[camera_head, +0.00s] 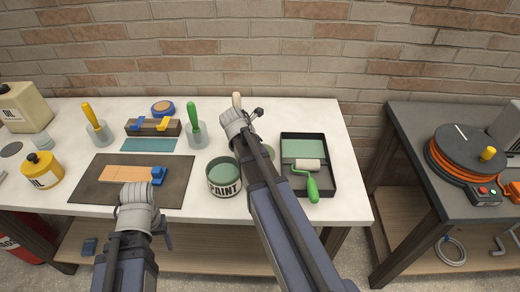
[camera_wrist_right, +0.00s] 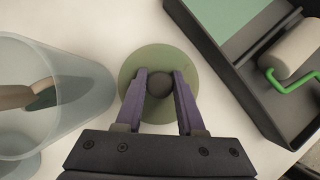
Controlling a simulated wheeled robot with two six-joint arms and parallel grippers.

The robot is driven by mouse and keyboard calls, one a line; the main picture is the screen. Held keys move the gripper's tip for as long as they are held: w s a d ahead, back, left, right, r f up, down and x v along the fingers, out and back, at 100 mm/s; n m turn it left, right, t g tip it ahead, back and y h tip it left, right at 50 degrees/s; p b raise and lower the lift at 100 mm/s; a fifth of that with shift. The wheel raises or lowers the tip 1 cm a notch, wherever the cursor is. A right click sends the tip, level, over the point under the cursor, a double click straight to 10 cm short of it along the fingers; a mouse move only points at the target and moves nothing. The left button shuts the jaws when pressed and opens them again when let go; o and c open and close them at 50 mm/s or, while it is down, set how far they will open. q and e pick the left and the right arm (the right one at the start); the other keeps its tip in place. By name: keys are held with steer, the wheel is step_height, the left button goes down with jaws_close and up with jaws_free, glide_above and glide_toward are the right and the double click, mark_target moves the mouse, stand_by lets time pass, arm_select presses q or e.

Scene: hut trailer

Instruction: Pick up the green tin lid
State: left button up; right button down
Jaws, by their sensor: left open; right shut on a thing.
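The green tin lid (camera_wrist_right: 160,55) is a flat disc with a dark round knob, seen from above in the right wrist view. My right gripper (camera_wrist_right: 158,84) has its two fingers closed on that knob. The open green paint tin (camera_head: 224,189) stands left of the arm. My left gripper (camera_head: 138,195) is open and empty above the table's front edge, its fingers mostly hidden.
A glass jar (camera_wrist_right: 80,85) with a brush is close left of the right gripper. A black paint tray (camera_head: 325,185) with a green-handled roller lies to the right. A dark mat (camera_head: 85,190), jars and bottles fill the white table's (camera_head: 260,210) left.

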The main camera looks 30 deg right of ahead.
step_height(320, 180, up, 18)
steer(key=p, duration=1.7)
steer(key=shift+p, duration=0.4)
